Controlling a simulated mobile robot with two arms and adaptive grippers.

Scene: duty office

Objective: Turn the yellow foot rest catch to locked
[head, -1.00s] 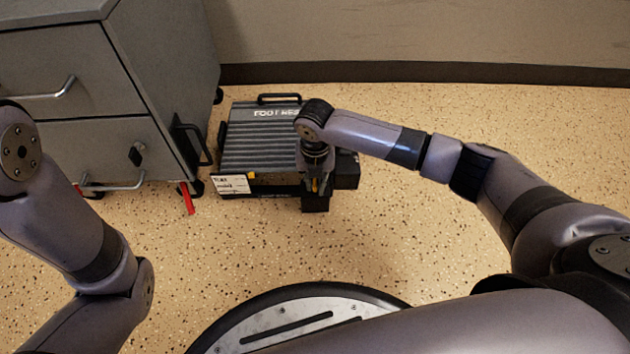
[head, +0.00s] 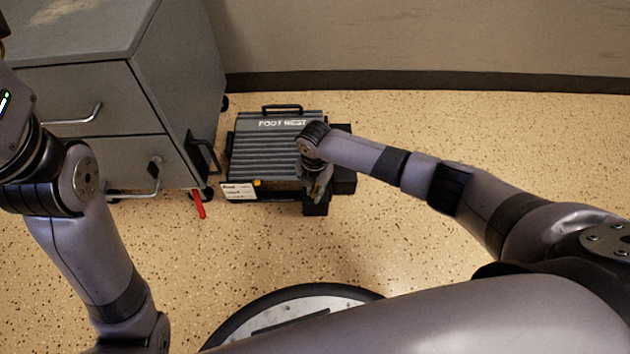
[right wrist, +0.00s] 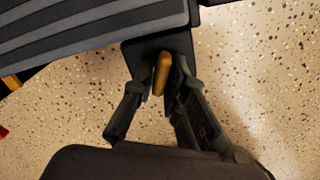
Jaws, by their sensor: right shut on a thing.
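The foot rest (head: 262,160) is a dark ribbed platform on the floor, with a black handle at its back and a white label on its front left. The yellow catch (right wrist: 163,73) shows in the right wrist view as a short yellow lever on a dark block at the foot rest's corner. My right gripper (right wrist: 160,100) has its fingers on both sides of the catch, shut on it. In the head view, my right gripper (head: 317,186) is at the foot rest's front right and mostly hides the catch. My left arm is at the left edge; its fingers are out of view.
A grey drawer cabinet (head: 172,110) stands close to the left of the foot rest, with handles and a red caster lever (head: 199,204). The wall (head: 400,40) is behind. The speckled floor (head: 440,260) is clear in front and to the right.

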